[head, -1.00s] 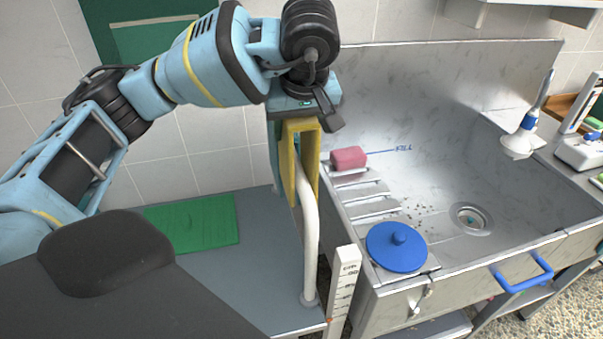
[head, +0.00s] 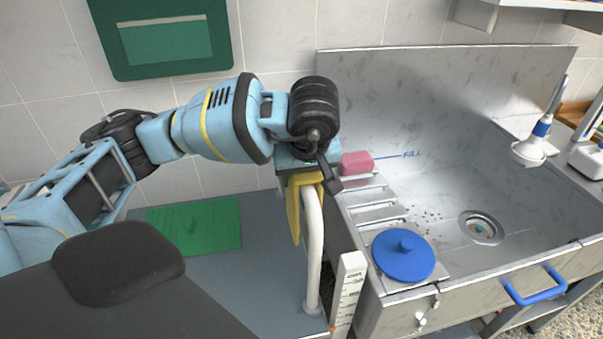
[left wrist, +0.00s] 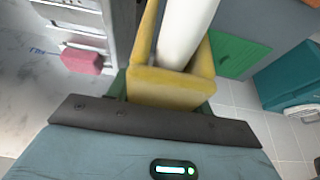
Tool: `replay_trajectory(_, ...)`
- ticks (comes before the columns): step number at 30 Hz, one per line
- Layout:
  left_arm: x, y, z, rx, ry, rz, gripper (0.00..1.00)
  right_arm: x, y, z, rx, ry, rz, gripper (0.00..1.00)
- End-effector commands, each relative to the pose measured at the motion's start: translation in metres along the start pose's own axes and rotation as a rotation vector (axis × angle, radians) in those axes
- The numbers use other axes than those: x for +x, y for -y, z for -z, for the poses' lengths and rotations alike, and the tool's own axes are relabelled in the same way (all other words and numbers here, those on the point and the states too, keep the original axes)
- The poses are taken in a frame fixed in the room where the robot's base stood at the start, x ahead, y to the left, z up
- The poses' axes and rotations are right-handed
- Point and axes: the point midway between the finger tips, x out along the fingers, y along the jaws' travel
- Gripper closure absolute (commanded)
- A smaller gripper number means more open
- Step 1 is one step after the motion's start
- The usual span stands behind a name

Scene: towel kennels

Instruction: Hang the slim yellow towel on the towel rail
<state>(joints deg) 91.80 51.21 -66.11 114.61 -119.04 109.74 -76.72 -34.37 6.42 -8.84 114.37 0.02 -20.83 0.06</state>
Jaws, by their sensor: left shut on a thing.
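The slim yellow towel (head: 294,213) hangs folded from my left gripper (head: 308,174) in the head view. The white towel rail (head: 313,250) is a bent tube standing up from the grey top, right below the gripper. In the left wrist view the towel (left wrist: 170,86) lies on both sides of the rail (left wrist: 186,28), its fold across the rail's upper end. My left gripper is shut on the towel at the fold. Whether the fold rests on the rail is unclear. My right gripper is in neither view.
The steel sink (head: 450,190) is to the right, with a pink sponge (head: 357,163) and blue lid (head: 403,254) on its drainer. A white measuring post (head: 347,290) stands close to the rail. A green mat (head: 195,226) lies on the grey top (head: 230,275) to the left.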

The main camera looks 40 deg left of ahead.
Motion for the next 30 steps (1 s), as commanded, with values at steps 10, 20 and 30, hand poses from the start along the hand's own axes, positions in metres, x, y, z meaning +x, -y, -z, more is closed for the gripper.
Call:
replay_trajectory(10,0.004,0.000,-0.001,0.000,0.000,0.001,0.85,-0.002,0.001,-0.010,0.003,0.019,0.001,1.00)
replay_trajectory(20,0.007,0.000,-0.003,0.000,0.000,0.001,0.28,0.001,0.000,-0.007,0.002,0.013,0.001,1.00)
replay_trajectory(30,0.004,0.000,-0.001,-0.001,-0.001,-0.001,0.28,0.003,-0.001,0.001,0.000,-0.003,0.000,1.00)
